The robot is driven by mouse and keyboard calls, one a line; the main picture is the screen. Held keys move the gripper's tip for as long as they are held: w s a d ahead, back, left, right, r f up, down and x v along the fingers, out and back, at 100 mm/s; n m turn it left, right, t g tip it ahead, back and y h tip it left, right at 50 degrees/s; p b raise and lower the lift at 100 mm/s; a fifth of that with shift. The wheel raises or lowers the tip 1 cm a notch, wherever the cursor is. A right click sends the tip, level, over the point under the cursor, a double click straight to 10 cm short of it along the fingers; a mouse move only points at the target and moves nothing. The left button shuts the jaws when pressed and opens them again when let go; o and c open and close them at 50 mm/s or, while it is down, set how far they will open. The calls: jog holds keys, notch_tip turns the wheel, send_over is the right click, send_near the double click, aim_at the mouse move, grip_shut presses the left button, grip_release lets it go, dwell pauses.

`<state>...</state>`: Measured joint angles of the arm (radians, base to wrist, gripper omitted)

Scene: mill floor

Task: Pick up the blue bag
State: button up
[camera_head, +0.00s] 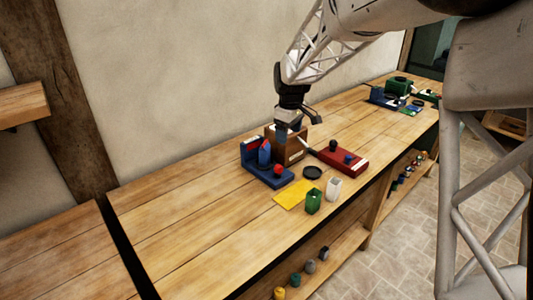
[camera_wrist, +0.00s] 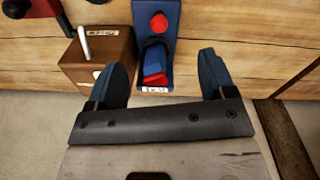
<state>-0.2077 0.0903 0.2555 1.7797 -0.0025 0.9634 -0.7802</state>
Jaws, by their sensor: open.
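The blue bag (camera_head: 265,152) is a small upright blue shape on a dark blue stand (camera_head: 269,177) on the bench. In the wrist view the blue bag (camera_wrist: 153,66) shows as a blue shape with red beside it, inside the stand (camera_wrist: 172,12). My gripper (camera_head: 282,133) is above the bench, just right of the bag in the head view. In the wrist view my gripper (camera_wrist: 165,78) has its two fingers wide apart, with the stand's labelled end between them. Nothing is held. The bag's lower part is hard to make out.
A red ball (camera_head: 278,170) sits on the stand's front. A brown box (camera_head: 293,148) stands close behind, with a red block (camera_head: 343,160) to the right. A yellow sheet (camera_head: 293,194), green container (camera_head: 314,202) and white container (camera_head: 333,189) are in front. The bench's left part is clear.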

aim_at(266, 156)
jog(key=w+a+f+n, duration=0.1)
jog(key=w+a+f, duration=0.1)
jog(key=w+f, duration=0.1)
jog(key=w+a+f+n, duration=0.1)
jog(key=w+a+f, duration=0.2)
jog(key=w, duration=0.1)
jog(key=w+a+f+n, duration=0.1)
jog(key=w+a+f, duration=0.1)
jog(key=w+f, duration=0.1)
jog(key=shift+w+a+f+g, duration=0.15)
jog(key=shift+w+a+g, duration=0.15)
jog(key=shift+a, duration=0.1)
jog(key=shift+f, duration=1.25)
jog(key=shift+s+f, duration=0.1)
jog(key=shift+f, duration=2.5)
jog(key=shift+c, duration=0.2)
